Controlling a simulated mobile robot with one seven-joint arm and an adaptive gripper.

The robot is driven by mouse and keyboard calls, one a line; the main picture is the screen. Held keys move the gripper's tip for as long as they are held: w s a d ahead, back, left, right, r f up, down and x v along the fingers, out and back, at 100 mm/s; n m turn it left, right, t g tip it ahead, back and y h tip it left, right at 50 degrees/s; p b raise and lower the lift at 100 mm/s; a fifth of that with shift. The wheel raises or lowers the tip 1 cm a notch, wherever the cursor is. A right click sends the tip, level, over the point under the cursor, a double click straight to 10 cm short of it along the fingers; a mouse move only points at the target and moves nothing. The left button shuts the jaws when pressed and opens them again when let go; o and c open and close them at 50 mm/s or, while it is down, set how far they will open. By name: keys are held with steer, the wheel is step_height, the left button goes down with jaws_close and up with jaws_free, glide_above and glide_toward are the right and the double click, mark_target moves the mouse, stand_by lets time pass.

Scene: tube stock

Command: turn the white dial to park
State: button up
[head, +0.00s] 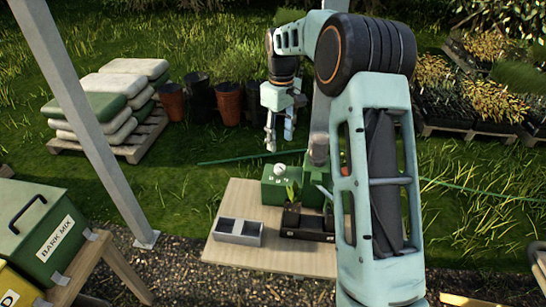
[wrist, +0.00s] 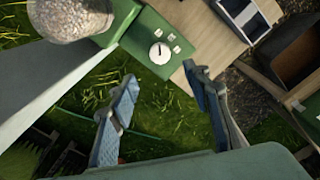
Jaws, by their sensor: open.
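The white dial (head: 280,169) sits on the top of a green box (head: 271,190) on the wooden table. In the wrist view the dial (wrist: 160,52) is a round white disc with a dark pointer mark pointing roughly up in the picture. Small pale labels (wrist: 172,38) with marks too small to read lie beside it on the green box (wrist: 190,67). I cannot tell which label is park. My gripper (head: 279,141) hangs above the box, apart from the dial. Its fingers are spread and empty in the wrist view (wrist: 160,77).
A grey divided tray (head: 238,231) and a dark tray with potted seedlings (head: 291,216) share the wooden table (head: 222,252). A grey post and a jar of pale granules (wrist: 72,15) stand close to the green box. Grass lies behind the table.

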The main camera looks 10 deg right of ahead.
mark_target(280, 167)
step_height(280, 167, down, 10)
steer(key=shift+s+f+p, duration=0.1)
steer(key=shift+f+p, duration=0.15)
steer(key=shift+p, duration=0.2)
steer(key=c, duration=1.1)
steer(key=shift+c, duration=0.2)
steer(key=shift+m, duration=0.3)
steer(key=m+b, duration=0.1)
steer(key=m, duration=0.2)
steer(key=shift+m+b, duration=0.3)
steer(key=shift+b, duration=0.05)
steer(key=shift+m+b, duration=0.4)
steer(key=shift+m, duration=1.8)
steer(key=shift+r, duration=0.1)
